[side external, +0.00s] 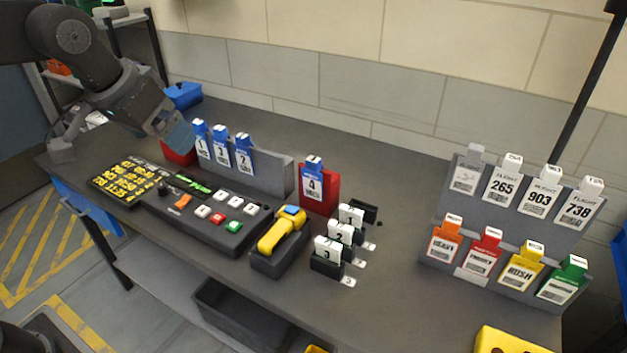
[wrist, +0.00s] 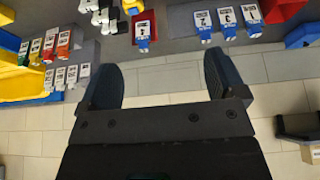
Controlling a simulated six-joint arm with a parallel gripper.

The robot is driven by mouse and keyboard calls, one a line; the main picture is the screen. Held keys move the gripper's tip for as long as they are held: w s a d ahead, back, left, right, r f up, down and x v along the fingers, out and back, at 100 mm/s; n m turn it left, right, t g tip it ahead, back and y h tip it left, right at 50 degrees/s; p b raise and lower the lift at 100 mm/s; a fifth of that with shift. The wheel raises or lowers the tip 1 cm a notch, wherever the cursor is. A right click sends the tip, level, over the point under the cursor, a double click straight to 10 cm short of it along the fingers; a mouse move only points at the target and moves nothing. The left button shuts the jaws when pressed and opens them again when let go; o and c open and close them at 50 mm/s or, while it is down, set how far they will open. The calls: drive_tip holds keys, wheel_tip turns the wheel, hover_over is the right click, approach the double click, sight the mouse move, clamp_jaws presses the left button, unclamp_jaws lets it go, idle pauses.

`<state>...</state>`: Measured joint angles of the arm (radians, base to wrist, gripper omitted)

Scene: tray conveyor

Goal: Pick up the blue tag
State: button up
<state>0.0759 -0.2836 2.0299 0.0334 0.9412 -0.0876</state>
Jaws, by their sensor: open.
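Several blue-topped tags show. Tags 1 (side external: 201,140), 3 (side external: 221,148) and 2 (side external: 243,155) stand in a row on a grey rack, and tag 4 (side external: 313,180) stands alone against a red holder (side external: 328,194). In the wrist view, tag 4 (wrist: 143,36) is at the top middle and the row of three, with tag 3 (wrist: 227,22) in its middle, is to its right. My gripper (side external: 122,142) is open and empty, above the left end of the table, left of the row. Its two fingers (wrist: 160,82) are spread in the wrist view, apart from all tags.
A control panel (side external: 205,212) and a yellow scanner in a dark cradle (side external: 280,233) lie in front of the tags. White tags (side external: 340,232) stand right of the scanner. A grey rack (side external: 450,212) with flight tags and coloured tags stands at right.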

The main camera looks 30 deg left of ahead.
drive_tip(key=w+d, duration=0.2)
drive_tip(key=w, duration=0.6)
approach(313, 160)
drive_tip(key=shift+g, duration=0.4)
drive_tip(key=x, duration=0.4)
drive_tip(key=shift+w+a+f, duration=0.1)
drive_tip(key=shift+w+f, duration=0.2)
drive_tip(key=shift+w, duration=0.1)
drive_tip(key=shift+x, duration=2.85)
drive_tip(key=shift+w, duration=0.15)
drive_tip(key=shift+c, duration=0.3)
